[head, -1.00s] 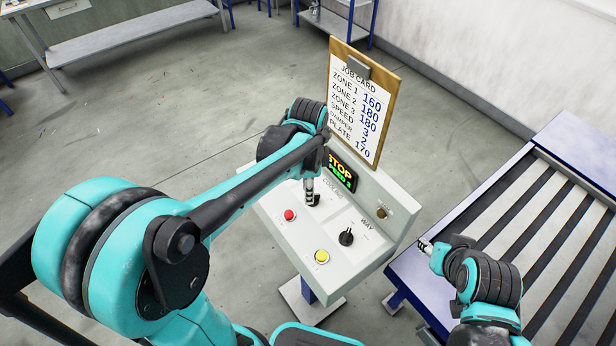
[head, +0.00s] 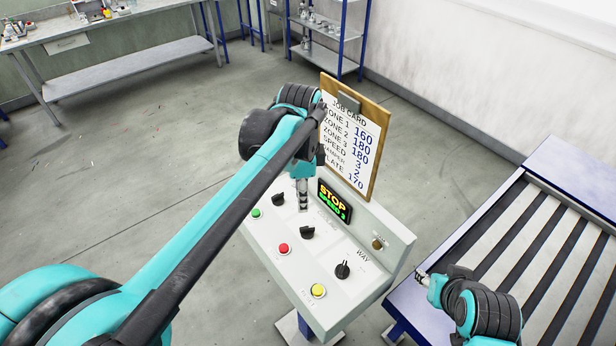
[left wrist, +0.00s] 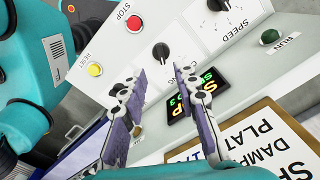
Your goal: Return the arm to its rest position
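My left arm reaches from the lower left of the head view. Its gripper (head: 303,205) points down above the control panel (head: 371,293), near the middle black knob (head: 307,232). In the left wrist view, the fingers of this gripper (left wrist: 155,76) stand apart with nothing between them. The middle knob (left wrist: 161,52) shows beyond their tips, apart from them. My right gripper (head: 424,277) is at the lower right, beside the panel and over the slatted bed's near edge. Its fingers are too small to judge.
The job card board (head: 352,137) stands upright behind the panel, close to my left wrist. A display (head: 333,201) reads STOP and SPEED 3. Red (head: 283,248), yellow (head: 318,291) and green (head: 256,213) buttons sit on the panel. The slatted bed (head: 545,245) is at right. Floor at left is open.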

